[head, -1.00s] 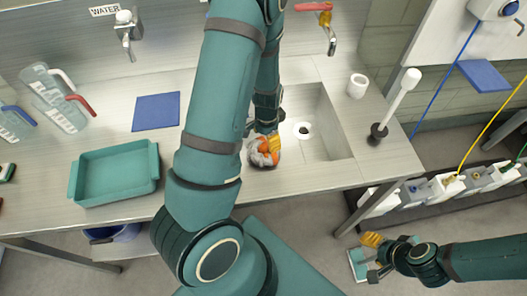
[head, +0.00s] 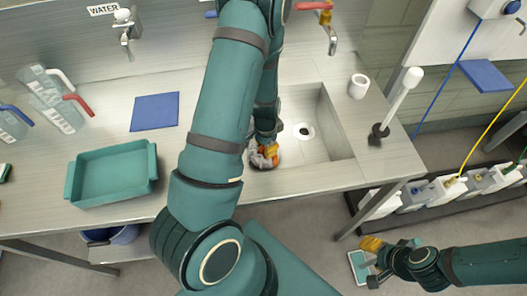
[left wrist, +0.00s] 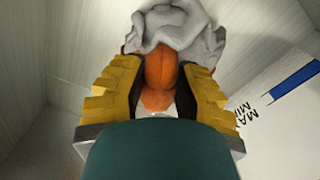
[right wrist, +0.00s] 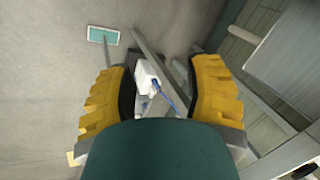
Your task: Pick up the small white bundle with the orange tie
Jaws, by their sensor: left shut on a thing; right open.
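The small white bundle, greyish white with an orange tie, sits at the front left of the sink in the head view (head: 262,159), partly hidden by my left arm. In the left wrist view the crumpled cloth (left wrist: 180,30) shows above the orange tie (left wrist: 162,72). My left gripper (left wrist: 158,85) is shut on the bundle at the tie, one yellow finger on each side. Whether the bundle touches the sink floor is unclear. My right gripper (head: 372,262) is open and empty, off the counter at lower right; its fingers also show apart in the right wrist view (right wrist: 162,90).
The sink (head: 322,120) has a drain in its floor. A teal tray (head: 112,198), a blue mat (head: 155,112) and several jugs (head: 55,105) stand left on the counter. A white cup (head: 358,86) and a brush (head: 400,98) stand at right.

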